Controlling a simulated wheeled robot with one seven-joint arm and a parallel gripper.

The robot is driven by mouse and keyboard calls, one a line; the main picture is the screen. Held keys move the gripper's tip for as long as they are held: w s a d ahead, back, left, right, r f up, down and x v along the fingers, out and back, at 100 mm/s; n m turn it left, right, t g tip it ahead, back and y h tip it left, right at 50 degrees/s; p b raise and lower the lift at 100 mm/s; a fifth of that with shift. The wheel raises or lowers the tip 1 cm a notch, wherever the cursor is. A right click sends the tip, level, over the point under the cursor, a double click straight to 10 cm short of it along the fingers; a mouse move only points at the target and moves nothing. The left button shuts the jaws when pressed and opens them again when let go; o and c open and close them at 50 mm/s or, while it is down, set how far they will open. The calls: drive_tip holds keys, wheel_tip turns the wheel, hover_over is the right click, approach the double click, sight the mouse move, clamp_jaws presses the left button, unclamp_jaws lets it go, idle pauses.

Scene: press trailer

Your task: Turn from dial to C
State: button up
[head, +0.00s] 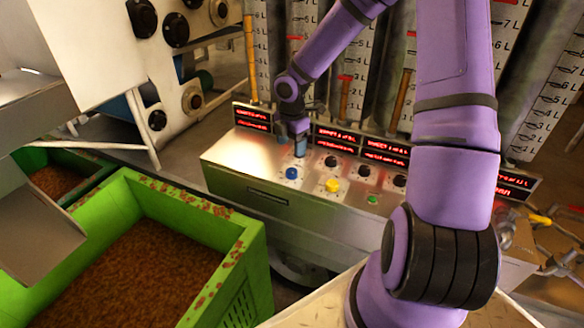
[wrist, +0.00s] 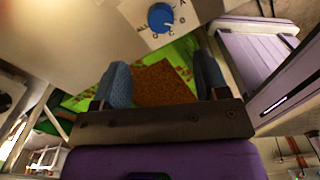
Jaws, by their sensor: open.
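My gripper (head: 291,137) hangs over the left end of a metal control panel (head: 228,155), above and behind a blue dial (head: 292,173). In the wrist view, my gripper (wrist: 160,64) has its two blue-grey fingers spread apart with nothing between them. The blue dial (wrist: 160,17) there lies beyond the fingertips, apart from them, on a pale plate with small letters around it. A yellow dial (head: 333,185) sits right of the blue one. Which dial is named "from" cannot be read.
A green bin (head: 250,240) of brown material stands front left. My arm covers the panel's right part.

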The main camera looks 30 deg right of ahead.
sight(291, 171)
wheel_tip(291, 171, down, 10)
drive_tip(key=shift+f, duration=0.15)
idle(0.3)
drive_tip(key=shift+c, duration=0.4)
drive_tip(key=c, duration=0.8)
drive_tip(key=shift+c, duration=0.2)
drive_tip(key=shift+m, duration=0.3)
drive_tip(key=m, duration=0.3)
drive_tip(key=shift+m, duration=2.6)
